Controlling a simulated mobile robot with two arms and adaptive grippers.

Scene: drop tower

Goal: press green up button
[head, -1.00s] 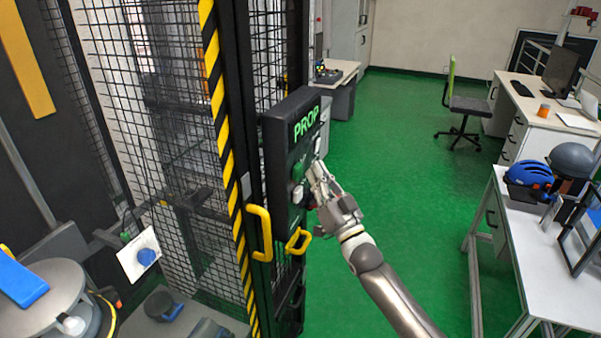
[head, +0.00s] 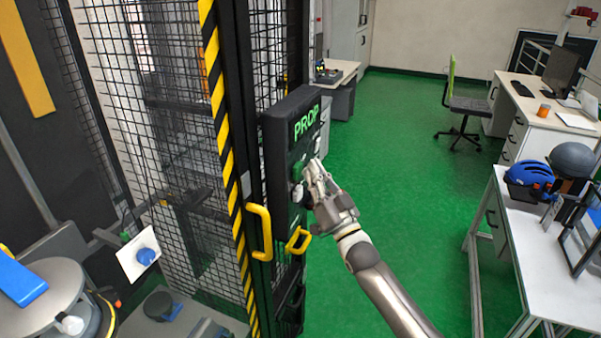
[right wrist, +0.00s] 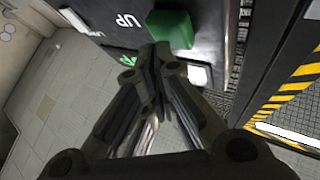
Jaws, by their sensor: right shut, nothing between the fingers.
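The green up button (right wrist: 170,29) is a raised green block on a dark panel, beside a white "UP" label, at the top of the right wrist view. My right gripper (right wrist: 161,52) is shut and empty, its tips just below the button's lower edge in that picture. Whether they touch it cannot be told. The button shows there only as a small green patch, partly hard to make out. My left gripper is not in view.
A white button (right wrist: 199,75) sits on the same panel. Yellow handles (head: 259,232) stick out below the panel, next to the mesh cage (head: 165,100). A white table (head: 525,245) with a blue helmet (head: 530,174) stands at the right. The green floor between is clear.

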